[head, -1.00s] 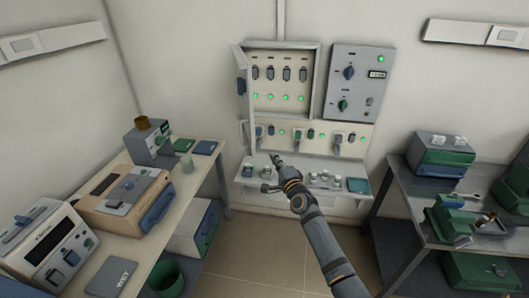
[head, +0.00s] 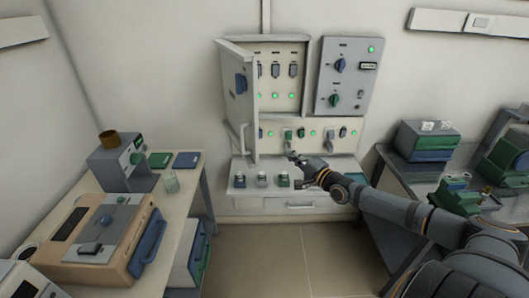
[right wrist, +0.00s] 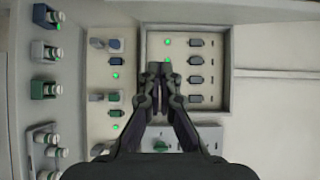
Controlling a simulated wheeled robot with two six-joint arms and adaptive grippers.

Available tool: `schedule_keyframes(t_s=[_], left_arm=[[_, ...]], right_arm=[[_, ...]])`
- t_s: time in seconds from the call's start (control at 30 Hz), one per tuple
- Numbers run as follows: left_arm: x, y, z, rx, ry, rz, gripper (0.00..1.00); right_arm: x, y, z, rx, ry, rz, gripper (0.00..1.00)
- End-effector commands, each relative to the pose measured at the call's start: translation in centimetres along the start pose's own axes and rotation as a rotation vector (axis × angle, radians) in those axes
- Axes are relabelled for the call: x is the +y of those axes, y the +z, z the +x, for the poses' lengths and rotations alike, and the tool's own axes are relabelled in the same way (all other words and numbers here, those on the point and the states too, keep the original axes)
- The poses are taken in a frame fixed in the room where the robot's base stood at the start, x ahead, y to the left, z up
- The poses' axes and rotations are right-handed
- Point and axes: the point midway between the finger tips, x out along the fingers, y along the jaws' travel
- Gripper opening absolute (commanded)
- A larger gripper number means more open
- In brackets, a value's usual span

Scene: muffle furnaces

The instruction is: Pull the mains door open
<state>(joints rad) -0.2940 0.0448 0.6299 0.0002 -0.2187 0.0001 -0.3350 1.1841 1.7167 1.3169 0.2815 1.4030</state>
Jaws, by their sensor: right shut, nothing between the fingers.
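The grey mains door (head: 237,110) stands swung out at the left of the wall cabinet (head: 305,80), which shows several breakers and green lamps inside. A blue latch (head: 241,84) and a pale bar handle (head: 240,136) are on the door. My right gripper (head: 291,156) is shut and empty, right of the door and apart from it, in front of the lower panel. In the right wrist view its closed fingertips (right wrist: 160,70) overlap the edge of the cabinet recess (right wrist: 226,70). I cannot pick out the door surely there. My left gripper is out of view.
A shelf (head: 245,205) with small switches juts out below the panel. A control box (head: 345,75) is mounted right of the cabinet. A bench (head: 185,190) with devices stands left, another (head: 385,175) right. Floor (head: 265,250) between them is clear.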

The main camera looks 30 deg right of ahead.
Motion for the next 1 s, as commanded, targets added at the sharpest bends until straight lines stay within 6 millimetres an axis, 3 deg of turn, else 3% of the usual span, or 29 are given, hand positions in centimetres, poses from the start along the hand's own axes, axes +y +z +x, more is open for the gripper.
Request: schedule_keyframes(t_s=[0.03, 0.1, 0.23, 0.37, 0.5, 0.57, 0.63, 0.8, 1.0], left_arm=[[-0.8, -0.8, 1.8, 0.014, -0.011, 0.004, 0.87], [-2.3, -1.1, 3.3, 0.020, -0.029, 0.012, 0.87], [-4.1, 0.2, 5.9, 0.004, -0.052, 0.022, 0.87], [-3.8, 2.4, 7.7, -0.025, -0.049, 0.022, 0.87], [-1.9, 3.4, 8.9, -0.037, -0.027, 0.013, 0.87], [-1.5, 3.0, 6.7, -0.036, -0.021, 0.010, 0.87], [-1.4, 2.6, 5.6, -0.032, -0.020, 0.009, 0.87], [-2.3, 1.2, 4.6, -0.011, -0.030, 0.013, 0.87], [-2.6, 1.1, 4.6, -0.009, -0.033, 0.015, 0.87]], right_arm=[[0.7, 0.0, 0.9, 0.002, -0.010, 0.005, 0.00], [0.9, -0.1, 2.2, 0.002, -0.009, 0.003, 0.00], [1.0, -0.1, 4.3, 0.003, -0.009, 0.004, 0.00], [0.7, -0.1, 6.2, 0.004, -0.007, 0.006, 0.00], [0.4, 0.0, 8.2, 0.001, -0.007, 0.006, 0.00], [-0.7, 1.0, 8.4, -0.002, 0.000, 0.006, 0.00], [-0.8, 2.0, 8.6, -0.002, 0.000, 0.005, 0.00], [-0.3, 3.5, 9.0, -0.001, 0.000, 0.002, 0.00], [0.1, 3.9, 9.1, 0.000, 0.000, -0.001, 0.00]])
